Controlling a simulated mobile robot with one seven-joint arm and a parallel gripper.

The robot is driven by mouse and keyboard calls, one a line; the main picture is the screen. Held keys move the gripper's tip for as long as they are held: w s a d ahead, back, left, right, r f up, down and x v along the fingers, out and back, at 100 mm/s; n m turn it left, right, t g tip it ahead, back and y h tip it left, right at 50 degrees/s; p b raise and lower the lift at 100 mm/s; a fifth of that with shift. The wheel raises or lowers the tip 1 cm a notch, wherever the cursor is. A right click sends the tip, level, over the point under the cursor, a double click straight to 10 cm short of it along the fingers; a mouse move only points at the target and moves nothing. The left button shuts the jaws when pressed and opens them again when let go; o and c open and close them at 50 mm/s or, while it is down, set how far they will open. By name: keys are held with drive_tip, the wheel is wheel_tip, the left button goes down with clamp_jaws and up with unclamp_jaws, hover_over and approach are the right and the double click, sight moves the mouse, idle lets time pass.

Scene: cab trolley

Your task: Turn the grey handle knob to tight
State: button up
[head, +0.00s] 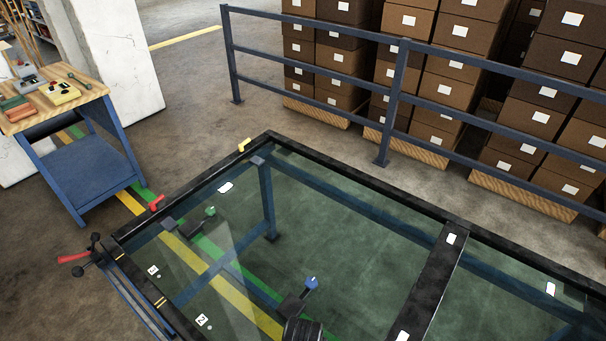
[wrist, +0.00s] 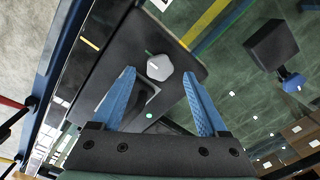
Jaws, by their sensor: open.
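The grey knob (wrist: 159,67) is a light, many-sided cap on a dark plate (wrist: 115,55) in the wrist view. A small pale mark shows on the plate at its upper left edge. My gripper (wrist: 158,74) is open, with one blue finger on each side of the knob in the picture. The fingertips look level with the knob, but I cannot tell whether they touch it or how deep they reach. I cannot make out the grey knob in the head view.
A blue knob on a black block (head: 312,283) and a green one (head: 210,211) show under the glass-topped frame (head: 345,170). A red lever (head: 75,258) sticks out at the frame's left corner. A wooden-topped bench (head: 60,95) stands left, a blue railing (head: 395,100) behind.

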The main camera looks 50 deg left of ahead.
wheel_tip(320, 180, up, 10)
drive_tip(key=shift+r, duration=0.2)
idle(0.7)
